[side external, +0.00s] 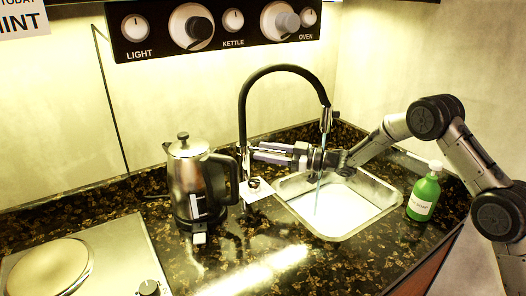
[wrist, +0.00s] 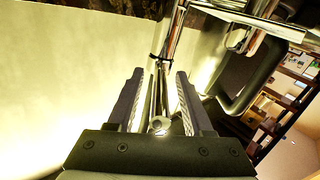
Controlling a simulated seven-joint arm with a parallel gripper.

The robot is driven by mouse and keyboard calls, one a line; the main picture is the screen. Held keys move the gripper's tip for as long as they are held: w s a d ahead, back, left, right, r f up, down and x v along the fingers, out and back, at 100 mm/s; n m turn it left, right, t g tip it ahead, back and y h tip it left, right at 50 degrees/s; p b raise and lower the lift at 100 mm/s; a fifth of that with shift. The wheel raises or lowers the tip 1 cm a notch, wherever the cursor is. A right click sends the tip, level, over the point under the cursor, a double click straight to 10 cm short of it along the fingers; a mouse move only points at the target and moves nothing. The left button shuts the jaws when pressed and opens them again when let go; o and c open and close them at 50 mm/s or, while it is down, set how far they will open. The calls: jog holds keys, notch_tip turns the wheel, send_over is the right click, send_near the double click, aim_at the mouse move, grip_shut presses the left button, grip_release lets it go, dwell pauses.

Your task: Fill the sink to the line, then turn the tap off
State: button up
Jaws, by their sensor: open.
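The sink (side external: 375,216) is a steel basin set in the counter. A thin bluish stream of water (side external: 319,190) falls into it from the tap (side external: 282,68), which has a tall black arched neck. The inside of the sink looks pale and bright; I cannot make out the fill line or the water level. My gripper (side external: 257,152) reaches left over the sink's back edge, close to the tap's column. Its jaws are open in the wrist view (wrist: 160,78). A slim chrome rod with a round end (wrist: 160,124) shows between the fingers, with visible gaps.
A steel kettle (side external: 187,170) with a black handle stands left of the tap. A green soap bottle (side external: 424,193) stands right of the sink. A hob (side external: 110,260) is at front left. A panel of knobs (side external: 233,20) hangs on the wall above. The front counter is clear.

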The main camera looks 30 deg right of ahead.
jog(key=v, duration=1.2)
jog(key=shift+s+d, duration=0.2)
jog(key=shift+s, duration=0.1)
jog(key=shift+r, duration=0.1)
dwell(4.2)
jog(key=x, duration=1.4)
jog(key=shift+d, duration=0.1)
grip_shut()
